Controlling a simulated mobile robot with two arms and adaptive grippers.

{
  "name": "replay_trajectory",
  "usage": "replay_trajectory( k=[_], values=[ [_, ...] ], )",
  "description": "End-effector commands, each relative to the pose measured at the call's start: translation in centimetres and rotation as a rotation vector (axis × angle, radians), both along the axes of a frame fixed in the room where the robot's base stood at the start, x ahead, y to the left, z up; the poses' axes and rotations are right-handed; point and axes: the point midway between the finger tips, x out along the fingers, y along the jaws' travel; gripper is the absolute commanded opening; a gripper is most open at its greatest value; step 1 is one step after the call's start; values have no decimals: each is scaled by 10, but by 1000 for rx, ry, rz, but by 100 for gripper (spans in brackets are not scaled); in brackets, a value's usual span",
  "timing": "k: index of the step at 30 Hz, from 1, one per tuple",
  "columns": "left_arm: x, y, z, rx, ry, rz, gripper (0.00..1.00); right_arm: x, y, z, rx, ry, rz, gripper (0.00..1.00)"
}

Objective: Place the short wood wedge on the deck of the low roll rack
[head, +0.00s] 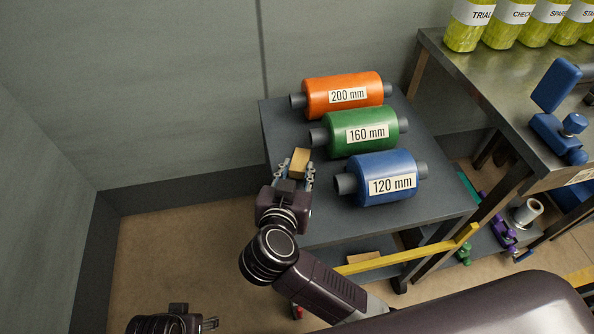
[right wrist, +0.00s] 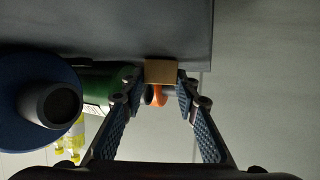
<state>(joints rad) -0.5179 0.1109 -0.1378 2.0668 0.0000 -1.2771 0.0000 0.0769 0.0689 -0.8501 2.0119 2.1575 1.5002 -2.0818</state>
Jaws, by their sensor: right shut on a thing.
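The short wood wedge (head: 301,162) is a small tan block between the fingertips of my right gripper (head: 295,172), which is shut on it. In the right wrist view the wedge (right wrist: 160,71) shows between both fingertips (right wrist: 160,76), against the grey deck. The low roll rack has a dark grey deck (head: 335,228) carrying three rolls. The wedge is over the deck's left part, left of the green roll; whether it touches the deck is unclear. My left gripper (head: 208,324) is at the bottom edge, partly cut off, away from the rack.
Orange (head: 343,94), green (head: 361,131) and blue (head: 381,179) rolls lie on the deck. A yellow bar (head: 405,258) crosses the rack's front. Another wooden piece (head: 362,257) lies below the deck. A metal table (head: 470,85) with yellow containers stands right.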

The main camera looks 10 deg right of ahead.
Motion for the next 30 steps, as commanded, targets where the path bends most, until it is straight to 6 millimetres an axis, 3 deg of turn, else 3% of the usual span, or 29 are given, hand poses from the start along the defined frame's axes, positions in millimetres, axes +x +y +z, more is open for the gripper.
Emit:
replay_trajectory(
  k=[13,14,18,30],
  values=[
    [-2,0,-6,2,8,-1,53,0,0,-2,1,0,-1,11],
    [-2,0,-7,2,9,-1,53,0,0,-2,1,0,-1,31],
    [-2,0,-6,1,7,-1,53,0,0,-2,0,-1,0,46],
    [-2,0,-7,1,9,-1,53,0,0,0,1,-1,1,46]
  ],
)
